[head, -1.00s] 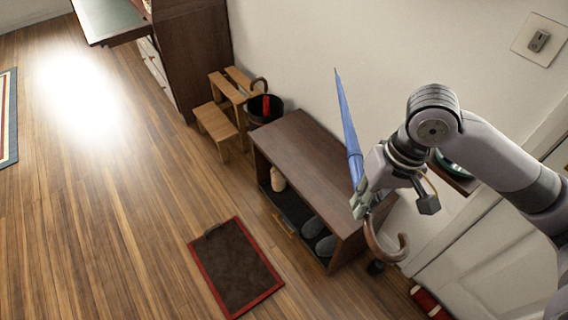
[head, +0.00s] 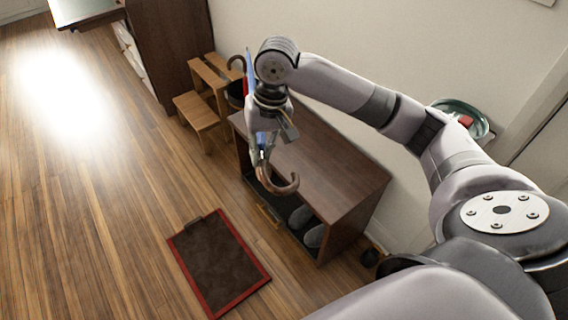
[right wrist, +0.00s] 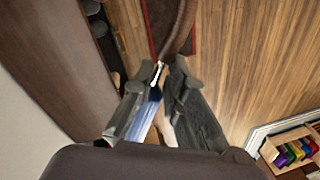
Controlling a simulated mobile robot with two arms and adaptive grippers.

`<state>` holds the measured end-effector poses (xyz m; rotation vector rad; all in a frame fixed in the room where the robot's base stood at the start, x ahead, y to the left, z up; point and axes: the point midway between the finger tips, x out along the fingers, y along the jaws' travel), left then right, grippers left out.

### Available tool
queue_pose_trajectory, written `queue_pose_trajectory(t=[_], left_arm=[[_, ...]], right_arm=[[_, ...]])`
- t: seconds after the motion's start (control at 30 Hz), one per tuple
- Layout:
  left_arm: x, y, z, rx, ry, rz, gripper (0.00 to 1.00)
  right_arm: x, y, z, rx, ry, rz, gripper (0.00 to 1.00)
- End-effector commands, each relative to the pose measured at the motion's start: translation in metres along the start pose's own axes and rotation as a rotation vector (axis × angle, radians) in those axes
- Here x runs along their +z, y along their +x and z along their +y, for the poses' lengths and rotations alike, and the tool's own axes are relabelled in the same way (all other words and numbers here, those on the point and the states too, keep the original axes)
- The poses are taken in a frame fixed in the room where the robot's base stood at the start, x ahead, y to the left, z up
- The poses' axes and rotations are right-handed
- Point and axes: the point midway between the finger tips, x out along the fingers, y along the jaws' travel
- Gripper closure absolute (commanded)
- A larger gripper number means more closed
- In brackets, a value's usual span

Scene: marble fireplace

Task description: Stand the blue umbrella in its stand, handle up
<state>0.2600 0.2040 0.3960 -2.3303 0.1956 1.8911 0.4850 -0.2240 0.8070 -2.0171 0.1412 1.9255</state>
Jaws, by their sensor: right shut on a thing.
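The blue umbrella (head: 262,141) is held in my right gripper (head: 260,157), in front of the shoe bench. Its brown hooked handle (head: 285,187) hangs below the fingers. A blue strip of it shows above and behind my wrist, so its tip end points up. In the right wrist view the fingers (right wrist: 160,88) close around the umbrella near the handle (right wrist: 179,28), with blue cloth (right wrist: 145,117) between them. The stand (head: 234,96) is a dark round bin behind the bench's far end, partly hidden by my arm. It holds something red and a brown hooked handle. My left gripper is not in view.
The shoe bench (head: 330,165) holds grey slippers (head: 301,216) on its lower shelf. A wooden step stool (head: 197,112) stands left of the stand. A red-edged doormat (head: 218,265) lies on the floor. A green bowl (head: 467,112) is by the wall. The floor at left is clear.

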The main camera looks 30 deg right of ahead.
Motion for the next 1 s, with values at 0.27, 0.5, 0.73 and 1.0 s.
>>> queue_pose_trajectory(t=[0.27,0.5,0.73,1.0], left_arm=[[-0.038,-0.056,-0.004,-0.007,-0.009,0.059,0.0],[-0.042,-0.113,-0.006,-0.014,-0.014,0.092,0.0],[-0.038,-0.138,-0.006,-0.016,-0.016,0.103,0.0],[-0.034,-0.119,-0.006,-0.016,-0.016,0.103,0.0]], right_arm=[[-0.045,0.065,0.019,0.009,0.14,0.028,1.0],[-0.072,0.098,0.033,0.018,0.231,0.045,1.0],[-0.082,0.111,0.039,0.024,0.265,0.048,1.0],[-0.08,0.172,0.051,0.027,0.268,0.047,1.0]])
